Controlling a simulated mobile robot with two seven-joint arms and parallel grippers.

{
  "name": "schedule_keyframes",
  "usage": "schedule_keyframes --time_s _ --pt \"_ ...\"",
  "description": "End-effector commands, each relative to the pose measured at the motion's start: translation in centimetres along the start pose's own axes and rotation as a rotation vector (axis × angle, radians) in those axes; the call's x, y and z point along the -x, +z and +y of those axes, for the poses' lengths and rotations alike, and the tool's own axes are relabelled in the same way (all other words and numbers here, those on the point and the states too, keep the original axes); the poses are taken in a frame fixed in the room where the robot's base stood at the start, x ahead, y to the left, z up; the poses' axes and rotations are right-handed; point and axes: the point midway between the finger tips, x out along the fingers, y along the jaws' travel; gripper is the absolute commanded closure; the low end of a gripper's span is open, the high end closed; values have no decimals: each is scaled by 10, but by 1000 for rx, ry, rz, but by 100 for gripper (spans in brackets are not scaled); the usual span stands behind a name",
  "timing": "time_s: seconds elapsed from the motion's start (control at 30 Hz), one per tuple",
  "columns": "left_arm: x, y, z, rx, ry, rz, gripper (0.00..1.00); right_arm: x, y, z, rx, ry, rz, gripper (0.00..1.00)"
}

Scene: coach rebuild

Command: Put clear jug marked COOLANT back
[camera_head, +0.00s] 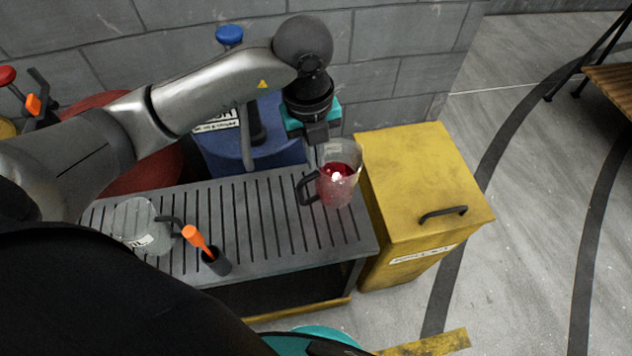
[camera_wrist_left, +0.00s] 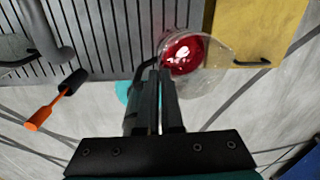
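A clear jug with red liquid (camera_head: 338,186) and a black handle is at the right end of the slatted grey bench (camera_head: 262,215). It looks upright; I cannot tell if its base touches the slats, and no COOLANT marking is readable. It also shows in the left wrist view (camera_wrist_left: 205,62). My left gripper (camera_head: 311,158) points down at the jug's rim on the handle side. Its fingers (camera_wrist_left: 159,75) are close together, seemingly shut on the jug's rim; the contact is partly hidden. My right gripper is not in view.
A second clear jug (camera_head: 140,228), its label partly readable as "IL", stands at the bench's left. An orange-handled tool sits in a small black holder (camera_head: 216,263) at the front edge. A yellow bin (camera_head: 420,185) adjoins the right; blue (camera_head: 270,140) and red drums stand behind.

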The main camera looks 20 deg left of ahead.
Motion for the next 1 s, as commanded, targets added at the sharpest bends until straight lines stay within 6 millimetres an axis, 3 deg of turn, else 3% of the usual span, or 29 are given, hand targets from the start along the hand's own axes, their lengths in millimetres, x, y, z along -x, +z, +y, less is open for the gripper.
schedule_keyframes --time_s 0.1,0.37,0.6,1.0 --pt "-23 0 1 0 -1 1 100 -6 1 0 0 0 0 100" --pt "-41 0 2 0 -2 0 100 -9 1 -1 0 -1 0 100" --pt "-74 0 4 0 -1 0 100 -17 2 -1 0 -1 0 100" --pt "-80 1 4 -1 -4 -1 100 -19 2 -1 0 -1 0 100"
